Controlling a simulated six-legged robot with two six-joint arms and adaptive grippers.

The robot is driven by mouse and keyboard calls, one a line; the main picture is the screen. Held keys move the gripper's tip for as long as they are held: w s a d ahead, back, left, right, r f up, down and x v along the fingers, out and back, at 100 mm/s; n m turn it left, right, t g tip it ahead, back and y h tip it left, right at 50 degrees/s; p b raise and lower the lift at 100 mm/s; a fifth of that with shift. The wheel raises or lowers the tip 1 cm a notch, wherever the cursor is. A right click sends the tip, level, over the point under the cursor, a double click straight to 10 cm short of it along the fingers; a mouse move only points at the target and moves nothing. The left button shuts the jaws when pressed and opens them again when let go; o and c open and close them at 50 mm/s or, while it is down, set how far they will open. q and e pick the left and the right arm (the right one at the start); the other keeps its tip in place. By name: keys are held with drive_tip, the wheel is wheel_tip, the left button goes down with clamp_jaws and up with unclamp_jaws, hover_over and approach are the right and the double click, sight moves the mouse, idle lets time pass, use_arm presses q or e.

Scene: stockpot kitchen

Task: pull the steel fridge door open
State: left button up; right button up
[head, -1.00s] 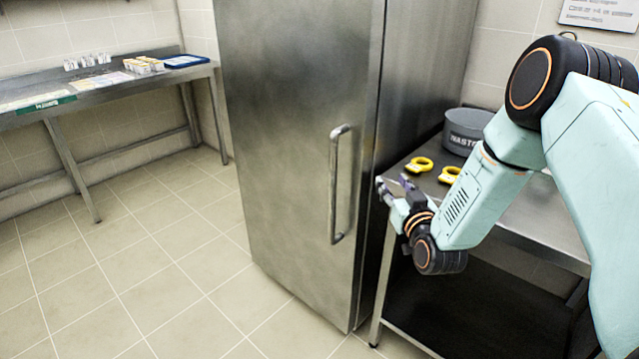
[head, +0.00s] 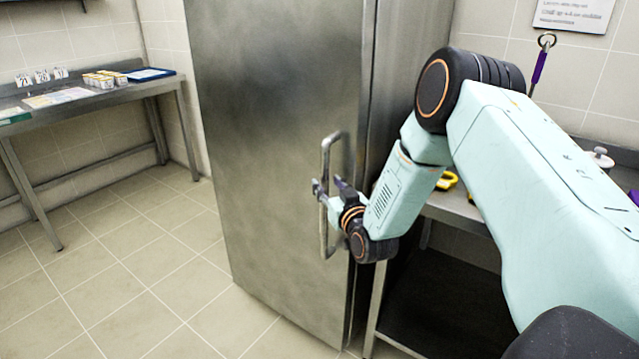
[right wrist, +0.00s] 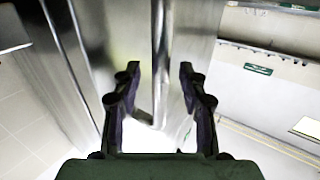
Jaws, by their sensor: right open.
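The steel fridge door (head: 255,130) is shut, a tall brushed panel in the middle of the head view. Its upright bar handle (head: 325,238) is near the door's right edge. My right gripper (head: 328,187) is at the handle, about midway up the bar, with its fingers open. In the right wrist view the handle (right wrist: 161,70) runs between the two dark fingers of the gripper (right wrist: 158,78), with gaps visible on both sides. I cannot tell whether any part touches the bar. My left gripper is not in view.
A steel table (head: 450,215) stands right of the fridge, partly hidden by my right arm, with a yellow object (head: 447,181) on it. A steel bench (head: 95,105) with small boxes (head: 105,79) stands at the left. The tiled floor (head: 130,270) before the door is clear.

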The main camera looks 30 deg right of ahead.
drive_tip(key=shift+w+d+r, duration=0.15)
drive_tip(key=shift+w+r, duration=0.35)
drive_tip(key=shift+w, duration=0.2)
drive_tip(key=shift+w+f, duration=0.4)
drive_tip(key=shift+w, duration=0.25)
drive_tip(key=shift+s+r, duration=0.3)
drive_tip(key=shift+c, duration=1.4)
drive_tip(key=shift+w+f, duration=0.15)
clamp_jaws()
